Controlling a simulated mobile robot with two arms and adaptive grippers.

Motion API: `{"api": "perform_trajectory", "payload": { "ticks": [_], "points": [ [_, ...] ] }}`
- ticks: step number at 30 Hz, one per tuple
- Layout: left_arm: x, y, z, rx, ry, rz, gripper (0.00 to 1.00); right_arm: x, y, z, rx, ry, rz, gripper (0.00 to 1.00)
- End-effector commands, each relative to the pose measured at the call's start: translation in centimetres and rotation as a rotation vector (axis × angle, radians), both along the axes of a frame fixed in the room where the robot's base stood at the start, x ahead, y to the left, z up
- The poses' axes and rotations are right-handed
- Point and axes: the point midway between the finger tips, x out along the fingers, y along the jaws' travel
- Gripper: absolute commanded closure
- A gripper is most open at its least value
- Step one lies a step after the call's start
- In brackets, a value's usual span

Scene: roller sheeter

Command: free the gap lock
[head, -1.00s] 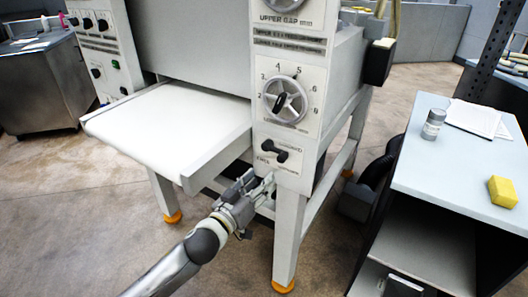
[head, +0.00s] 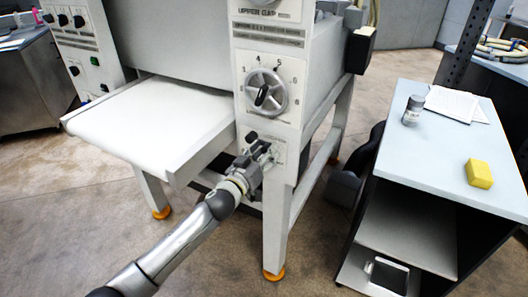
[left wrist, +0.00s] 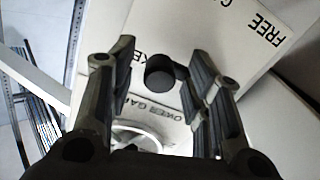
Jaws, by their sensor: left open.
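The gap lock is a black lever on the white front panel of the sheeter, below the gap handwheel (head: 263,93). In the head view, my left gripper covers much of the lock, and a black end (head: 251,136) shows just above it. My left gripper (head: 264,153) is open at the panel. In the left wrist view, the black knob of the lock (left wrist: 165,75) shows between the two spread fingers (left wrist: 163,85). Neither finger clearly touches it. The word FREE is printed to its right, and a partly hidden label is at its left. My right gripper is not in view.
The sheeter's white infeed table (head: 150,120) juts out left of the panel, and an orange-footed leg (head: 278,220) stands below it. A cart (head: 450,150) with a jar (head: 412,110), papers and a yellow sponge (head: 479,173) stands at the right.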

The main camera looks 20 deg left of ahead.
Motion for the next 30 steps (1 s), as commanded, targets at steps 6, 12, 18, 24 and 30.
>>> {"api": "perform_trajectory", "payload": {
  "ticks": [6,12,18,24,30],
  "points": [
    [0.01,-0.02,0.0,0.0,0.0,0.0,0.54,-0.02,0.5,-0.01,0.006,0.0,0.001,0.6],
    [0.0,-0.01,-0.02,0.0,0.0,0.0,0.8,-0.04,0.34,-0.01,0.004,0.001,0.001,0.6],
    [-0.01,-0.01,-0.03,0.0,0.0,0.0,1.0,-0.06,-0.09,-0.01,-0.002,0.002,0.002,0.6],
    [-0.02,-0.01,-0.07,0.001,0.001,0.0,1.0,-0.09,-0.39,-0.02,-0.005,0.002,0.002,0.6],
    [-0.03,0.0,-0.37,0.032,-0.005,0.001,1.0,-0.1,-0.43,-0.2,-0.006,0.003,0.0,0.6]
  ]
}}
